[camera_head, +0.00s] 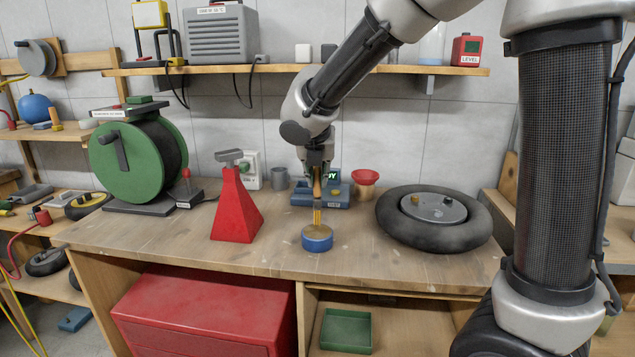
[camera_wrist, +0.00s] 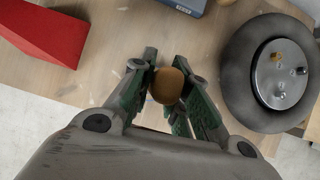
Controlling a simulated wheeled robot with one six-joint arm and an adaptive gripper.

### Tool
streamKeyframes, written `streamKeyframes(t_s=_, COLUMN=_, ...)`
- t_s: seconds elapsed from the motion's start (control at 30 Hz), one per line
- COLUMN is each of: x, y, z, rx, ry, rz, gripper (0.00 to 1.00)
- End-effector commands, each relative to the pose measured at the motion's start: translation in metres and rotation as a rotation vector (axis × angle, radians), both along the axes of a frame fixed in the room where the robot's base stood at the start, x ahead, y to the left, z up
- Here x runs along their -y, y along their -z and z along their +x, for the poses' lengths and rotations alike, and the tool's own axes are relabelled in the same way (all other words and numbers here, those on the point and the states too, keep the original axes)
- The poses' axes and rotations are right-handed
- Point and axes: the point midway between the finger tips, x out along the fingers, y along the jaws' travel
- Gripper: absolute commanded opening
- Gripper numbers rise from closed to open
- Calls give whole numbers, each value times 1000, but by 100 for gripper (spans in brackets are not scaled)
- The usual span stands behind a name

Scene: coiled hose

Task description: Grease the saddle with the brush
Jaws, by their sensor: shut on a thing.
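My gripper (camera_head: 317,170) is shut on the brush (camera_head: 317,194), which hangs upright with its bristles down. In the wrist view the round brown handle end of the brush (camera_wrist: 168,86) sits between the fingers. The bristles reach the top of a small blue tin (camera_head: 317,243) on the bench; how deep they sit in it I cannot tell. The grey saddle (camera_head: 229,156) tops a red tapered stand (camera_head: 236,212), left of my gripper and a little apart from it. Only part of the red stand shows in the wrist view (camera_wrist: 42,30).
A black tyre with a grey hub (camera_head: 432,220) lies on the bench to the right. A green hose reel (camera_head: 135,165) stands at the left. Bench between stand and tin is clear.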

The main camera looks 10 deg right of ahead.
Motion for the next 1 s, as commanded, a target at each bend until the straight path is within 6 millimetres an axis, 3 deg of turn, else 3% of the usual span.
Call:
streamKeyframes(t_s=0.43, x=-1, y=-39, z=0, rx=3, ry=0, rz=2, gripper=0)
streamKeyframes(t_s=1.0, x=0, y=-42, z=0, rx=0, ry=-1, rz=1, gripper=0)
